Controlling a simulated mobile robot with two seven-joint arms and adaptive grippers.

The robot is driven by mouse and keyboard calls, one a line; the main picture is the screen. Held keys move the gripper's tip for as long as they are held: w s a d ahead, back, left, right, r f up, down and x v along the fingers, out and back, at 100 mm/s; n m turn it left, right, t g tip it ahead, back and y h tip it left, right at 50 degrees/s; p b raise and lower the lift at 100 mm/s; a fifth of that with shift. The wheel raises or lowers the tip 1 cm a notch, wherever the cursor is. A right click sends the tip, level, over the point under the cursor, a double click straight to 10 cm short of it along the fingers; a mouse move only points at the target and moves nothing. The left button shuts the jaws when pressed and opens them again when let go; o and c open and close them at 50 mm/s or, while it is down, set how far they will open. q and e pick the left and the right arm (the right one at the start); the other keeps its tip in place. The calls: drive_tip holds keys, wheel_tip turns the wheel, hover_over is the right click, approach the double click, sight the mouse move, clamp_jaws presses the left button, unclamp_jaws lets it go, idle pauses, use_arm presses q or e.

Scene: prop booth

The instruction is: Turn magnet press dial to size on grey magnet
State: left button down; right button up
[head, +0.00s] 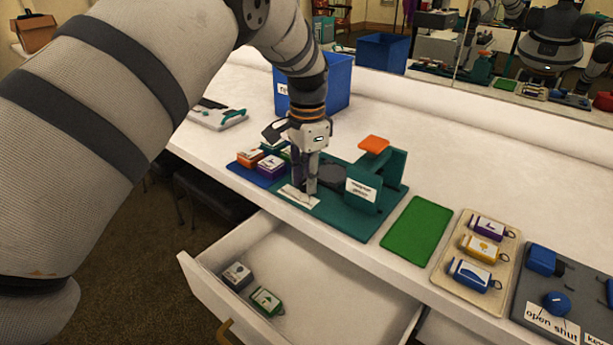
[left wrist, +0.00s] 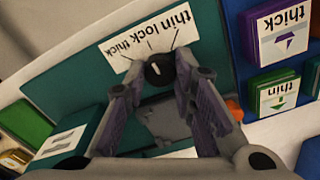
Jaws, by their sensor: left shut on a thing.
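The teal magnet press (head: 362,222) with an orange lever pad (head: 374,144) stands on the counter. Its black dial (left wrist: 158,70) shows in the left wrist view beside a white label (left wrist: 150,36) reading "thin", "lock", "thick", upside down here. My left gripper (head: 307,190) points down at the press base; its fingers (left wrist: 158,84) are shut on the dial from both sides. A small pale mark shows on the dial, but I cannot tell which word it points to. The grey magnet (head: 237,274) lies in the open drawer; its label is too small to read. My right gripper is out of view.
A green magnet (head: 266,302) also lies in the drawer (head: 320,272). Left of the press, a blue tray (head: 244,174) holds several magnets. To the right are a green mat (head: 418,230), a beige tray (head: 447,262) and a dark board (head: 540,290). A blue bin (head: 335,84) stands behind.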

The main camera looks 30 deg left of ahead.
use_arm(q)
drive_tip(key=n, duration=0.5)
drive_tip(key=shift+n+p, duration=0.4)
drive_tip(key=n, duration=0.5)
drive_tip(key=shift+n, duration=0.3)
drive_tip(key=c, duration=1.6)
unclamp_jaws()
wheel_tip(320, 180, up, 12)
